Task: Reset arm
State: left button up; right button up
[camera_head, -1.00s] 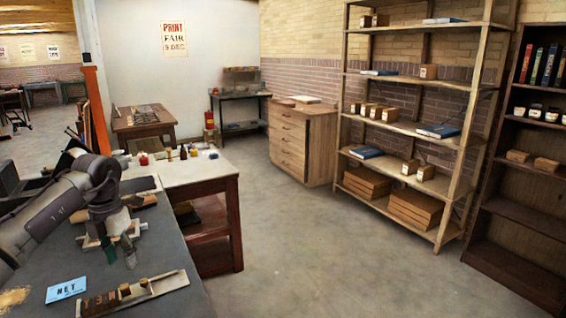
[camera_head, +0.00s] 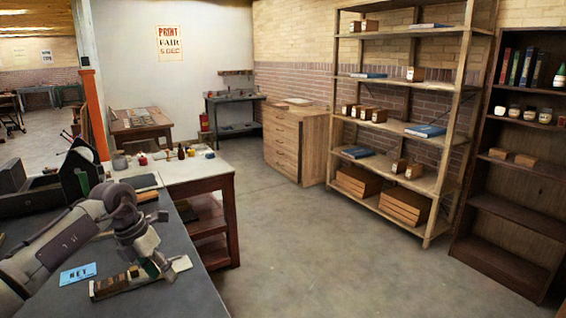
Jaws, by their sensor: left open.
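My left arm comes in from the left over the dark grey bench top (camera_head: 215,300). My left gripper (camera_head: 155,270) points down and right, open, in front of the right part of a low wooden tray (camera_head: 110,285) with a pale right end. The gripper hides the middle of the tray; whether it touches the tray I cannot tell. A blue card reading "NET" (camera_head: 77,273) lies to the left of the tray, close to my forearm. My right gripper is out of view.
A black open-topped box (camera_head: 35,195) stands at the bench's back left. A white-topped table (camera_head: 185,170) with small jars adjoins the bench. A wooden cabinet (camera_head: 292,145), open shelving (camera_head: 400,130) and a dark bookcase (camera_head: 510,220) stand beyond. The floor (camera_head: 320,250) is clear.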

pick_arm(q)
jog(key=s+d+f+t+h, duration=0.15)
jog(key=d+h, duration=0.55)
jog(key=d, duration=1.1)
jog(key=s+d+r+n+t+h, duration=0.4)
jog(key=d+r+n+t+h, duration=0.4)
jog(key=n+t, duration=0.25)
jog(key=s+a+f+n+t+y, duration=0.1)
jog(key=s+a+f+n+y, duration=0.2)
jog(key=a+f+n+y, duration=0.55)
jog(key=s+a+f+n+t+y, duration=0.2)
jog(key=a+f+n+y, duration=0.3)
jog(key=n+y, duration=0.6)
jog(key=s+a+f+n+g+h, duration=0.1)
jog(key=s+a+f+n+g, duration=0.2)
jog(key=s, duration=0.6)
jog(key=s+f+n+g, duration=0.2)
jog(key=s+f+g, duration=0.4)
jog(key=s, duration=0.3)
jog(key=s+a+f+n+g+h, duration=0.1)
jog(key=s+a+f+n+g, duration=0.2)
jog(key=s, duration=0.6)
notch_tip(320, 180, down, 28)
jog(key=s+d+g, duration=0.1)
jog(key=s+g, duration=0.1)
jog(key=s+a+f+g, duration=0.1)
jog(key=s+a+f, duration=0.1)
jog(key=s+f, duration=1.3)
jog(key=shift+s+a+f, duration=0.15)
jog(key=shift+s+a, duration=0.1)
